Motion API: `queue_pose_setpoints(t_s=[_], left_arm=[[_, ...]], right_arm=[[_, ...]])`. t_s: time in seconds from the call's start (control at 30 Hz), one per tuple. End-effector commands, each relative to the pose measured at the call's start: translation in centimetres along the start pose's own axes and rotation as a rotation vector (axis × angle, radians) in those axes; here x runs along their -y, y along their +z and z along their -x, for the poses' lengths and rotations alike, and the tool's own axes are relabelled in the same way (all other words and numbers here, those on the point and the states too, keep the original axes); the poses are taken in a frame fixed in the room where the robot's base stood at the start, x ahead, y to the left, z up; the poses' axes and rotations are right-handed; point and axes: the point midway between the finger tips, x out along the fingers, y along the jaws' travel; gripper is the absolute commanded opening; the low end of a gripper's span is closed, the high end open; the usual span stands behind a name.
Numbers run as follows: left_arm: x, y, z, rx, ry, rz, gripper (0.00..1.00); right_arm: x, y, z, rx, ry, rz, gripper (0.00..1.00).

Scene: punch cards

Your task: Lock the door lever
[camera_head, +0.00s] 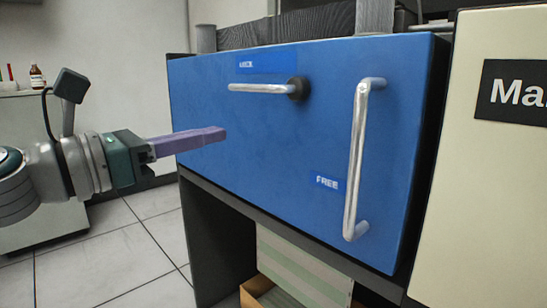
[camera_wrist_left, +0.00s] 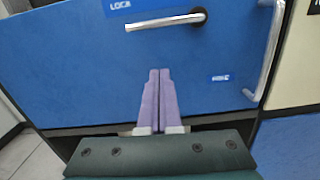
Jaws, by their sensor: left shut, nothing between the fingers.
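The door lever (camera_head: 262,89) is a chrome bar on a black round hub, mounted on a blue door panel (camera_head: 270,140). It lies level, pointing left from the hub, just under the "LOCK" label (camera_head: 262,63). A "FREE" label (camera_head: 327,182) sits lower right. The lever also shows at the top of the left wrist view (camera_wrist_left: 165,21). My left gripper (camera_head: 222,134) has purple fingers, shut and empty, in front of the panel, below and left of the lever and apart from it. In the left wrist view its fingers (camera_wrist_left: 155,75) point at the panel below the lever. My right gripper is out of view.
A vertical chrome handle (camera_head: 355,160) stands out from the panel's right side. A cream cabinet (camera_head: 490,190) is at the far right. Below the panel is an open dark frame with a box of paper (camera_head: 300,265). Tiled floor (camera_head: 120,250) is clear at left.

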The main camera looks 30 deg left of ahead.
Motion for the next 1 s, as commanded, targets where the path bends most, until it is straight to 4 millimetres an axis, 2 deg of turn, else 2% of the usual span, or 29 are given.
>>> queue_pose_setpoints(t_s=[0.2, 0.4, 1.0], left_arm=[[0.1, -0.2, 3.9, -0.002, 0.001, 0.001, 0.0], [0.0, 0.0, 6.0, 0.0, 0.001, 0.001, 0.0], [0.0, 0.1, 6.5, 0.0, 0.0, -0.001, 0.0]], right_arm=[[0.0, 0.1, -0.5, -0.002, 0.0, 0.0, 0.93], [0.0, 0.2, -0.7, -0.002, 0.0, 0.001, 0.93], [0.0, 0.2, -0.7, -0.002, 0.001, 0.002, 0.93]])
